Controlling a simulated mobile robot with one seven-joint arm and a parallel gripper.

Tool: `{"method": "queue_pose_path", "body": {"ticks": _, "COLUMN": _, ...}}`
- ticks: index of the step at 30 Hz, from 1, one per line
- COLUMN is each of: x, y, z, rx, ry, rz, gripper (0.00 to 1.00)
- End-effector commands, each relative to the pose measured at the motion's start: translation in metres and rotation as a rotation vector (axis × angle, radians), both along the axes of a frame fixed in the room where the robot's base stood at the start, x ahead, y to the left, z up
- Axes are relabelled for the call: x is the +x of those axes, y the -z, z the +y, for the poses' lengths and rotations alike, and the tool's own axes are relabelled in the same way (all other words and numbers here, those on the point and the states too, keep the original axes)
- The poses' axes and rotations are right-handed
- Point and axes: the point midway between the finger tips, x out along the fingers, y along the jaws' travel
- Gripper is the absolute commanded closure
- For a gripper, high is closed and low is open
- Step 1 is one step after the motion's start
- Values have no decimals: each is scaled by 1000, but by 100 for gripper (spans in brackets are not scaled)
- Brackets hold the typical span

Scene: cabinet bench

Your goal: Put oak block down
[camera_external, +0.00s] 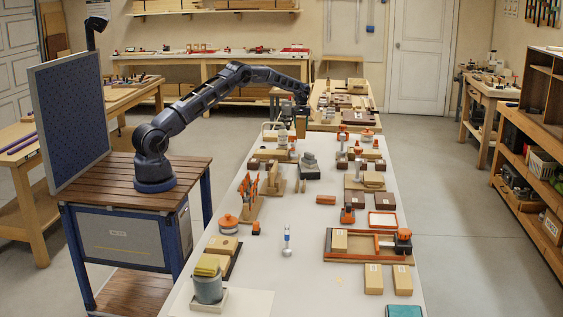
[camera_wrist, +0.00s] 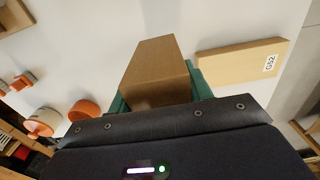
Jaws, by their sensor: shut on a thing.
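My gripper (camera_external: 301,107) is at the far part of the long white bench (camera_external: 262,262), with the arm stretched out from the left. In the wrist view its green fingers (camera_wrist: 157,92) are shut on a brown wooden block (camera_wrist: 155,62), taken to be the oak block. The block sticks out beyond the fingertips over a pale, bare surface. In the external view the block (camera_external: 301,127) is small and hangs below my gripper. I cannot tell whether its lower end touches the bench.
A flat wooden board marked G52 (camera_wrist: 240,62) lies right of the held block in the wrist view. Orange-topped round things (camera_wrist: 84,109) are at lower left. Several blocks and a dark grey item (camera_external: 309,167) stand nearer on the bench. A crowded wooden table (camera_external: 325,127) adjoins its far end.

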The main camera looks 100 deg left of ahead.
Motion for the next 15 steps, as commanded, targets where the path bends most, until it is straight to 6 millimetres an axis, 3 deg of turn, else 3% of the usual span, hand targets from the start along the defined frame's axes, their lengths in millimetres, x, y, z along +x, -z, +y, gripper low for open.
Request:
{"method": "queue_pose_path", "body": {"ticks": 10, "x": 0, "y": 38, "z": 0, "rx": -1, "ry": 0, "rz": 0, "gripper": 80}}
{"method": "queue_pose_path", "body": {"ticks": 15, "x": 0, "y": 42, "z": 0, "rx": 0, "ry": 0, "rz": -1, "gripper": 80}}
